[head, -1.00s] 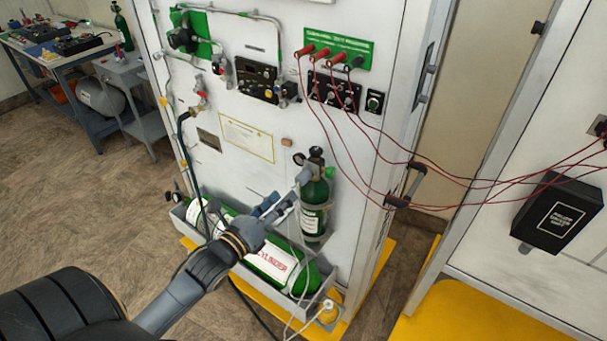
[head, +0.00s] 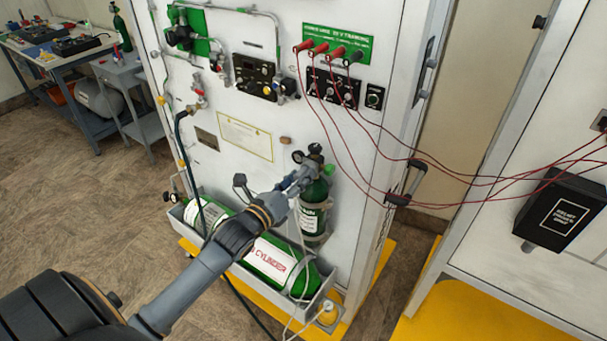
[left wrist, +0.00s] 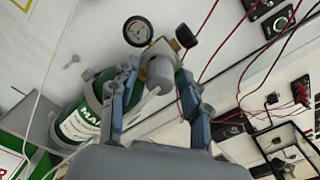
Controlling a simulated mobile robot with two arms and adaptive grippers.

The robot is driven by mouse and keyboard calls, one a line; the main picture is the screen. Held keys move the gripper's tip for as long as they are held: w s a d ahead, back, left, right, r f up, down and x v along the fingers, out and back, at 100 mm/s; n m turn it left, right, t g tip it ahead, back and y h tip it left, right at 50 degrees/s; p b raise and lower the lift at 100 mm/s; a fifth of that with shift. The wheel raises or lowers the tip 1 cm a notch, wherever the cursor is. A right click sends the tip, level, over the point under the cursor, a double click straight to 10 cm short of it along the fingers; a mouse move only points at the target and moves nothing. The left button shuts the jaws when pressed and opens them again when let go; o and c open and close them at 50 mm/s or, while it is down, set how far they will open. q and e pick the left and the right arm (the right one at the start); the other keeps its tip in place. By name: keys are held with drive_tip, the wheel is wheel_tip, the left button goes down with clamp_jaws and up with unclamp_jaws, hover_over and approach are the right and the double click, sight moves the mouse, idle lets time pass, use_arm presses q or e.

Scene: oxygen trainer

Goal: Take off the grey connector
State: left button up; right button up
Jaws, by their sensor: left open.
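The grey connector (left wrist: 160,72) is a short grey cylinder on the valve of a small upright green cylinder (head: 313,205). A pale tube leads from it in the left wrist view. My left gripper (head: 301,180) is at the valve and hides most of the connector in the head view. In the left wrist view its two blue-grey fingers (left wrist: 157,82) are open, one on each side of the connector. I cannot tell whether they touch it. My right gripper is not in view.
A round gauge (left wrist: 138,31) sits by the valve. A large green cylinder (head: 270,262) lies in a grey tray below. Red cables (head: 345,140) run from red plugs on the white panel (head: 205,85) to the right. Open floor lies left.

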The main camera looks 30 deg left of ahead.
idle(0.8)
use_arm(q)
clamp_jaws()
drive_tip(key=shift+r+n+p, duration=0.1)
drive_tip(key=shift+n+p, duration=0.6)
drive_tip(key=shift+n, duration=1.1)
